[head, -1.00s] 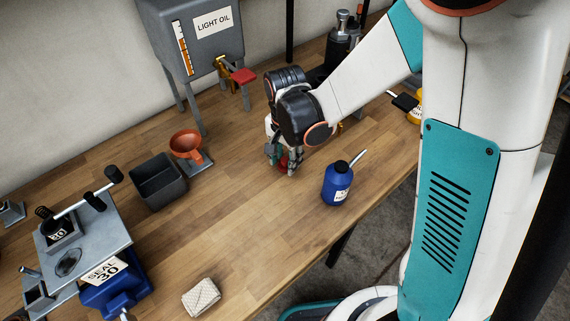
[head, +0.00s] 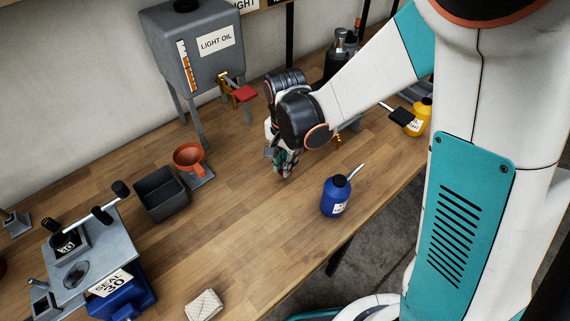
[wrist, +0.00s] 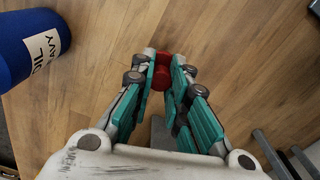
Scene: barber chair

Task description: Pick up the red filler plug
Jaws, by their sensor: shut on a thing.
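The red filler plug (wrist: 161,77) is between my fingertips in the wrist view, with red showing above and below the pads. My gripper (wrist: 164,72) is shut on it. In the head view my gripper (head: 283,171) points down over the wooden bench (head: 250,225). A bit of red shows at the fingertips there, but the plug is mostly hidden by the fingers. The plug appears to be above the bench top; the exact height is hard to tell.
A blue oil bottle (head: 337,197) with a spout stands right of my gripper, near the bench's front edge. An orange funnel (head: 189,157) and a dark open bin (head: 161,193) stand to the left. A grey light oil tank (head: 205,45) stands behind. The front middle of the bench is clear.

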